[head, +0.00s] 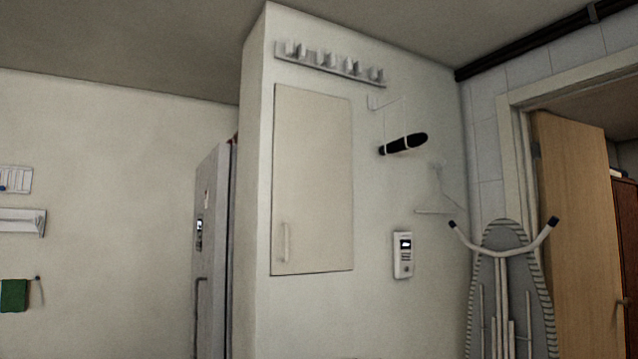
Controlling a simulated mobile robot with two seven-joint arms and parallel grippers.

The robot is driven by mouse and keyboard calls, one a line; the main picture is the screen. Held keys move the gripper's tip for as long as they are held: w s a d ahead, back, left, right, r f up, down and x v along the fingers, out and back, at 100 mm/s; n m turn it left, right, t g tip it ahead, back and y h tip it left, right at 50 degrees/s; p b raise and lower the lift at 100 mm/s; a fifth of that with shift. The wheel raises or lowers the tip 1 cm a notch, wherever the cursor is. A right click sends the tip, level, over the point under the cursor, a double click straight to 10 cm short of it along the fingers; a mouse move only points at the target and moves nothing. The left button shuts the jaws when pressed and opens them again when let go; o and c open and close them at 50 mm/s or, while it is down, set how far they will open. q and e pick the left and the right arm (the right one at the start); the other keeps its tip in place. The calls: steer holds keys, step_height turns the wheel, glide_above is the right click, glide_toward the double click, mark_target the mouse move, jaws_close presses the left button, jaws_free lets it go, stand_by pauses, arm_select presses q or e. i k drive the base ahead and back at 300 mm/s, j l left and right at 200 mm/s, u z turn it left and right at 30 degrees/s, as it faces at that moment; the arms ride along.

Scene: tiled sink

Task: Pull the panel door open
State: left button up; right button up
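The panel door (313,170) is a tall, cream rectangular panel set in the pale wall in the middle of the head view. It looks shut, flush with the wall. A slim vertical handle (285,242) is on its lower left part. Neither of my grippers shows in the head view, so I cannot see where they are or whether they are open.
A hook rail (330,66) is above the panel. A white intercom (403,255) hangs right of it. An ironing board (505,285) leans at the lower right, near an open wooden door (572,220). A grey fridge (210,250) stands to the left.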

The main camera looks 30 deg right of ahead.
mark_target(312, 227)
steer(key=i+z, duration=0.15)
steer(key=z, duration=1.6)
steer(key=i+j+z, duration=0.1)
steer(key=j+z, duration=0.5)
steer(key=z, duration=0.25)
steer(key=j+z, duration=0.55)
steer(key=j, duration=0.15)
steer(key=k+j+z, duration=0.15)
steer(key=j, duration=0.25)
steer(key=j+z, duration=0.15)
steer(key=j, duration=0.25)
steer(key=k+j, duration=0.15)
steer(key=j, duration=0.25)
steer(key=k+j+z, duration=0.15)
steer(key=j, duration=0.2)
